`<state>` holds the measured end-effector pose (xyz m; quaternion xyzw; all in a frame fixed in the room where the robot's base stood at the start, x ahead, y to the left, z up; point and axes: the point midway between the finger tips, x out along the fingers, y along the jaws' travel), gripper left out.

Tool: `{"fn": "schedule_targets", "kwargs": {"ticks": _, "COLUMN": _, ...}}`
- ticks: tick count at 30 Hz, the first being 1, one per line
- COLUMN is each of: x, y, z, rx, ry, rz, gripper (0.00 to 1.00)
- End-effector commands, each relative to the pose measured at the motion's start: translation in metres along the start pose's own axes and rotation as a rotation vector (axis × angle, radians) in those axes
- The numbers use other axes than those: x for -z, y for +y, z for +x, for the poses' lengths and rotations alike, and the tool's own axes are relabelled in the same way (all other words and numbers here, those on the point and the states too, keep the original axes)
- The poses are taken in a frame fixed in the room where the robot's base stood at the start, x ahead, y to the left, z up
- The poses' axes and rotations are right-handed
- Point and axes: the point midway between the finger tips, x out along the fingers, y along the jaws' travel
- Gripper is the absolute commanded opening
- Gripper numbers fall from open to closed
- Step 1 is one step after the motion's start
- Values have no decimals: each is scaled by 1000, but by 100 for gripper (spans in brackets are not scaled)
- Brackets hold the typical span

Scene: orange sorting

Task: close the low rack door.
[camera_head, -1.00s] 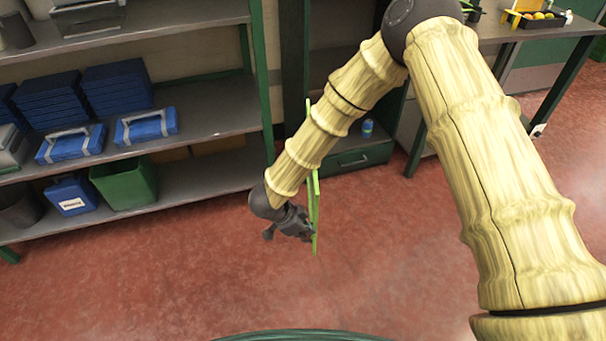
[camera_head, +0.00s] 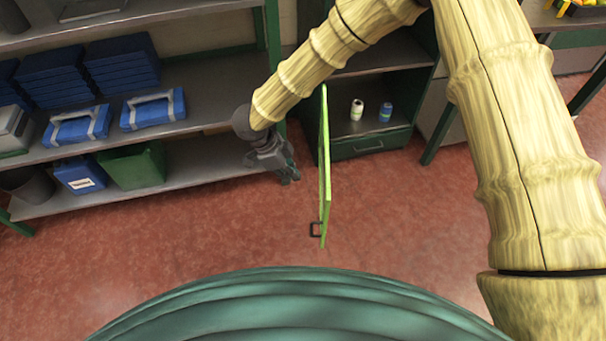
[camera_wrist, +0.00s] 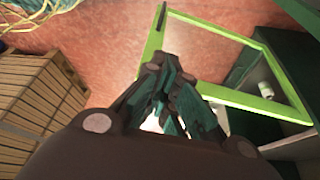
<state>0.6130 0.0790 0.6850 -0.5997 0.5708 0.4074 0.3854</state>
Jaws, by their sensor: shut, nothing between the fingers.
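The low rack door (camera_head: 325,185) is a panel with a bright green frame. It stands wide open, nearly edge-on in the head view, swung out towards me from the low rack (camera_head: 368,146). Its dark handle (camera_head: 315,229) is on the left face near the free end. My gripper (camera_head: 287,177) is shut and empty, left of the door with a visible gap in the head view. In the wrist view the closed fingers (camera_wrist: 170,78) overlap the door's frame (camera_wrist: 215,31); contact cannot be told. The door's hinge side is partly hidden.
A white bottle (camera_head: 357,110) and a blue bottle (camera_head: 386,112) stand inside the rack, above a drawer. Left of my gripper is a shelf unit (camera_head: 215,165) with blue cases and a green bin (camera_head: 133,168). Red floor (camera_head: 230,225) is free in front.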

Motion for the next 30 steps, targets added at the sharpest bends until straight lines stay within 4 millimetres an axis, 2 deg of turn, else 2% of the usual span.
{"fn": "schedule_targets", "kwargs": {"ticks": 18, "x": 1, "y": 0, "z": 96, "rx": 0, "ry": 1, "rz": -1, "gripper": 0}}
{"fn": "schedule_targets", "kwargs": {"ticks": 24, "x": 27, "y": 0, "z": 102, "rx": 2, "ry": 0, "rz": -1, "gripper": 0}}
{"fn": "schedule_targets", "kwargs": {"ticks": 30, "x": 36, "y": 0, "z": 107, "rx": 1, "ry": 0, "rz": -1, "gripper": 0}}
